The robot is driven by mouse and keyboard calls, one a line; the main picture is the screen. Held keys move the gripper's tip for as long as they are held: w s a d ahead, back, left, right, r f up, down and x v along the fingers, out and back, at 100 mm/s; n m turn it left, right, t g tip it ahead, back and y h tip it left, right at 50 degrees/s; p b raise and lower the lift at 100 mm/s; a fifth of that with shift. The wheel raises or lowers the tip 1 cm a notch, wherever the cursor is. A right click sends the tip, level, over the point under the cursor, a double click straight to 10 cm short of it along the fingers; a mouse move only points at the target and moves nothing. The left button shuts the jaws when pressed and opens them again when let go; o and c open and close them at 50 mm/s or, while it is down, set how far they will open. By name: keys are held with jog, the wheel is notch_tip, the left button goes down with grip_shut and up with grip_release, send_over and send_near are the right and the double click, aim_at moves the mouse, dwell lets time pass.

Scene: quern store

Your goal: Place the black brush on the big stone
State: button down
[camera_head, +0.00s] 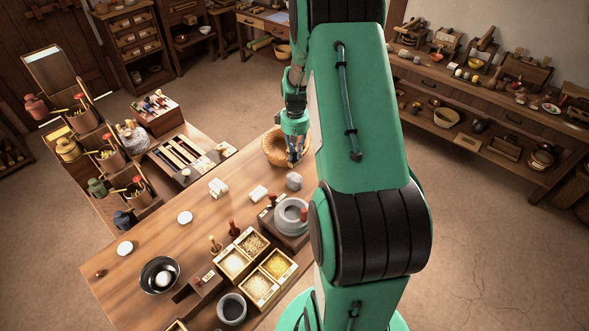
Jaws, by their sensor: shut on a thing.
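My gripper (292,158) is in the camera_head view, pointing down over the far right side of the wooden table, at the wicker basket's right edge. It is shut on a small dark thing at its fingertips, too small and covered to make out; it may be the black brush. I see the black brush clearly nowhere else. A big round grey stone (291,216) with a hollow middle lies on the table below my gripper in the picture, partly beside my arm. A smaller grey stone (293,181) lies between them.
The wicker basket (271,148) is beside my gripper. Compartment boxes of grain (263,287), a grey bowl (231,308) and a dark bowl (160,275) stand nearer on the table (135,262). Pale blocks lie mid-table. My arm hides the table's right side.

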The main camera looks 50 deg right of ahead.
aim_at(295, 166)
jog(key=shift+f, duration=1.2)
jog(key=shift+f, duration=0.1)
jog(key=shift+f+b, duration=0.65)
jog(key=shift+f, duration=1.75)
jog(key=shift+f, duration=0.15)
jog(key=c, duration=1.7)
grip_release()
jog(key=shift+o, duration=0.2)
notch_tip(295, 166, up, 12)
jog(key=shift+r+p, duration=0.15)
jog(key=shift+p, duration=0.85)
